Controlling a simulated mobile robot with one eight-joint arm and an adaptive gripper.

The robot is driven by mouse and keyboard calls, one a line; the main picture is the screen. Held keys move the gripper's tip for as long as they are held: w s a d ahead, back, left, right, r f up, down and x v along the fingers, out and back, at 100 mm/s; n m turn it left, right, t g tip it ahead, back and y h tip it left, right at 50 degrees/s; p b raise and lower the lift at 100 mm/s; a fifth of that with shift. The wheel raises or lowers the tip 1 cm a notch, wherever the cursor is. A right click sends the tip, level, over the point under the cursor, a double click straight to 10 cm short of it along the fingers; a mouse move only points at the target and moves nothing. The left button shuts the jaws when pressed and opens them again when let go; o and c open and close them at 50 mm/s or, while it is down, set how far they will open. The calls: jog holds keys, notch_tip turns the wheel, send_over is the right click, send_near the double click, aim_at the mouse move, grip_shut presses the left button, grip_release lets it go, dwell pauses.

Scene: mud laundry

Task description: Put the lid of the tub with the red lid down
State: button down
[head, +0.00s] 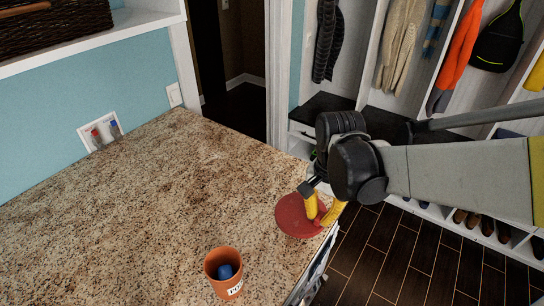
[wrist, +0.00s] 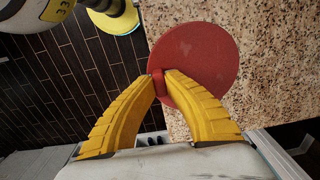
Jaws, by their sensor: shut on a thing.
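The red lid (head: 298,217) is a round disc with a small red knob, at the right edge of the granite counter (head: 180,185). In the wrist view the lid (wrist: 198,62) lies in front of my gripper (wrist: 159,80). My yellow fingers are shut on the lid's knob. My gripper (head: 317,212) also shows in the head view, over the lid's right part. The lid looks flat and close to the counter; I cannot tell whether it touches it. No tub shows under the lid in either view.
A terracotta pot (head: 225,272) with a blue thing inside stands at the counter's front. Most of the counter to the left is bare. A wall box (head: 100,132) with red and blue valves is behind. Dark floor (head: 385,250) and coat cubbies lie to the right.

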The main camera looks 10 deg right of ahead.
aim_at(288, 209)
jog(key=w+a+f, duration=0.1)
jog(key=a, duration=0.1)
jog(key=w+a+f, duration=0.4)
jog(key=shift+a+b, duration=0.3)
jog(key=shift+a, duration=0.05)
jog(key=shift+w+f, duration=0.1)
jog(key=shift+f, duration=1.95)
jog(key=shift+f+b, duration=0.1)
jog(key=shift+b, duration=0.25)
jog(key=shift+f, duration=0.15)
jog(key=c, duration=1.6)
grip_release()
jog(key=shift+o, duration=0.2)
